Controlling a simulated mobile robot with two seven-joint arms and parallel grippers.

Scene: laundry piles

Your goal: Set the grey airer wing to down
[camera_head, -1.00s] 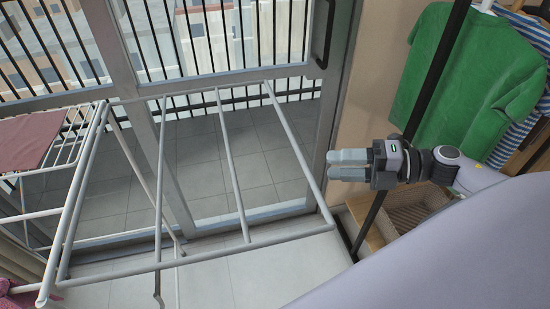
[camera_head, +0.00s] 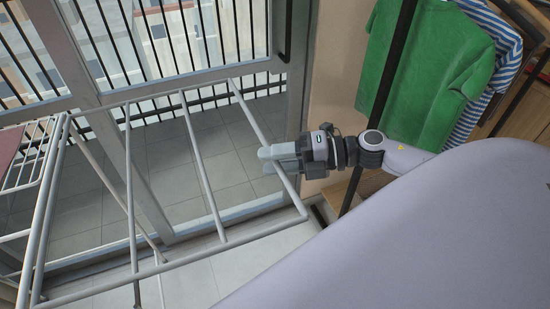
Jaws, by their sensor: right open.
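The grey airer wing (camera_head: 202,166) is a frame of light grey tubes with crossbars. It sticks out to the right from the airer's white rack at the left edge and is raised above the floor. My right gripper (camera_head: 266,161) is open, with its fingertips pointing left at the wing's outer right rail. The fingers overlap that rail in the picture. I cannot tell whether the rail lies between them or touches them. My left gripper is not in view.
A glazed door (camera_head: 270,200) with a barred balcony lies behind the wing. A green shirt (camera_head: 440,75) and a striped shirt (camera_head: 500,45) hang on a black rack (camera_head: 392,75) at the right. Pale floor (camera_head: 190,285) shows below the wing.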

